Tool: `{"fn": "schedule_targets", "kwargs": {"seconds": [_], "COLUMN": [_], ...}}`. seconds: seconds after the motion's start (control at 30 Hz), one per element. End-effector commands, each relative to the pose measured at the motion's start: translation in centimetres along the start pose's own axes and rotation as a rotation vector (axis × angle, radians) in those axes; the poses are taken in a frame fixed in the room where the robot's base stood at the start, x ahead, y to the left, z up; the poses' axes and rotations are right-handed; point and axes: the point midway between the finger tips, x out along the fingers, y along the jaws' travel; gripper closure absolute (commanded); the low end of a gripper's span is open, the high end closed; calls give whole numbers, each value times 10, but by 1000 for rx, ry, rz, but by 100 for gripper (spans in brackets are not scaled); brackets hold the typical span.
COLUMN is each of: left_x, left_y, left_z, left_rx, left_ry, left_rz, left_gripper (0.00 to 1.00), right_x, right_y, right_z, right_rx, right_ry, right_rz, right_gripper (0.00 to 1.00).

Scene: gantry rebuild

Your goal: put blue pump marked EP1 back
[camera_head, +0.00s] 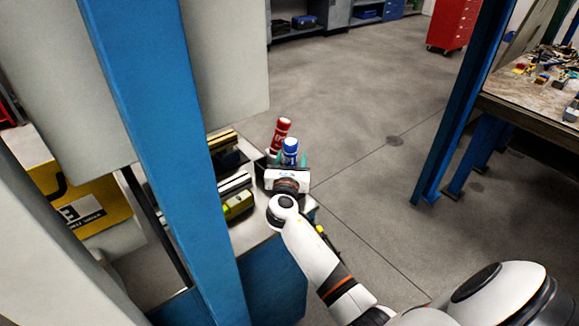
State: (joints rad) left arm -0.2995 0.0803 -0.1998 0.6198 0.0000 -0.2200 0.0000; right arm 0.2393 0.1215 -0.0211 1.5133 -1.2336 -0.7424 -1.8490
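A blue cylinder with a white band (290,147) stands at the bench's right end. It may be the blue pump; no EP1 mark is readable. My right gripper (290,160) reaches it from the front. Teal finger parts show on both sides of the blue cylinder. Its lower part is hidden behind the gripper body, so I cannot tell whether the fingers touch it. My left gripper is not in view.
A red cylinder (281,132) with a pale top stands just behind the blue one. Yellow-and-black items (236,196) lie on the bench to the left. A blue post (165,130) blocks much of the left. Open floor (380,170) lies to the right.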

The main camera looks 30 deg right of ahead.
Motion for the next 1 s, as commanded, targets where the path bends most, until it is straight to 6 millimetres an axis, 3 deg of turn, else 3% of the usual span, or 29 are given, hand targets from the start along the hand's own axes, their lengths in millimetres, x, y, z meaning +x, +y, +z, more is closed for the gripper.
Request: {"fn": "schedule_targets", "kwargs": {"seconds": [0.1,0.4,0.6,0.8,1.0], "left_x": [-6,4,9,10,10], "left_y": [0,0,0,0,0], "left_z": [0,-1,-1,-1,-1], "left_rx": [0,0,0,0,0], "left_ry": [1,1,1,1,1], "left_rz": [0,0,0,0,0], "left_gripper": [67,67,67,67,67], "right_x": [-5,-72,-106,-120,-120], "right_y": [0,0,-1,0,0], "right_z": [-11,-7,-8,-10,-10], "right_rx": [2,3,2,2,1], "right_ry": [0,-1,0,1,1], "right_rz": [-1,-2,-2,0,0], "right_gripper": [46,46,46,46,46]}}
